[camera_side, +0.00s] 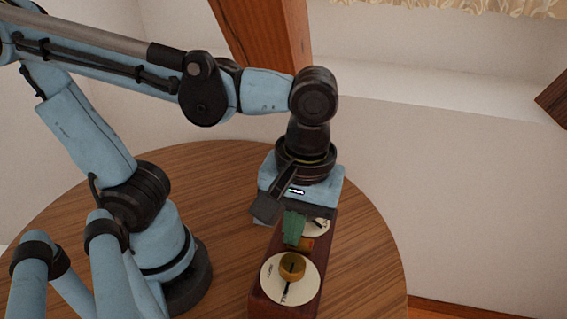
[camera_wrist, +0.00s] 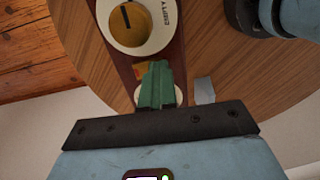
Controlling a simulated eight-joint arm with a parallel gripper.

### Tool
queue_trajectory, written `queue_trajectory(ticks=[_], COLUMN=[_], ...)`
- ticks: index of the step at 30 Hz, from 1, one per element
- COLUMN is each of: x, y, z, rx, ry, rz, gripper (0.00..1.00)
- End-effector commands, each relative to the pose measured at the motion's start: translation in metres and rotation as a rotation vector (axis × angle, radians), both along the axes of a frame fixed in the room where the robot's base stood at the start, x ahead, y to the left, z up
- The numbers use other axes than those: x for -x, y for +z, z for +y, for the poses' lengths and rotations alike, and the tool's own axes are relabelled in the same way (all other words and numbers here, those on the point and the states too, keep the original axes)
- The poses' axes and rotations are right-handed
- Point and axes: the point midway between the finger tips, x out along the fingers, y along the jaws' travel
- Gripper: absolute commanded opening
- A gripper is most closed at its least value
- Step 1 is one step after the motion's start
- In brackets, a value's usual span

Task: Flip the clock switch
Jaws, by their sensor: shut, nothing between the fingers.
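The clock is a dark reddish wooden box (camera_side: 266,306) with round white dials on its top. The nearer dial (camera_side: 271,285) carries a brass knob (camera_side: 291,266) with a dark line; it also shows in the wrist view (camera_wrist: 155,38). The farther dial (camera_side: 319,226) is partly hidden by my gripper. A small brass-orange piece (camera_side: 305,244) sits between the dials; I cannot tell for sure whether it is the switch. My gripper (camera_side: 293,240) points down over the box, its green fingers shut and empty beside this piece. The fingers (camera_wrist: 157,75) hide part of it in the wrist view, so contact is unclear.
The box stands on a round wooden table (camera_side: 375,265) near its right edge. A white wall (camera_side: 465,200) and a timber brace (camera_side: 265,40) are behind.

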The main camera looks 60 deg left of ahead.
Motion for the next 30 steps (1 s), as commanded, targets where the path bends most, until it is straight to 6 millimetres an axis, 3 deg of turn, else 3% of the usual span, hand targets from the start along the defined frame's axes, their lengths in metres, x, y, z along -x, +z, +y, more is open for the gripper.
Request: queue_trajectory(ticks=[8, 14, 30], x=[0.0, 0.001, 0.009], y=[0.001, 0.017, 0.103], z=[0.0, 0.001, 0.009], rx=[0.003, 0.001, 0.0], ry=[0.0, 0.0, 0.0], rz=[-0.003, -0.001, 0.0], gripper=[0.0, 0.0, 0.0])
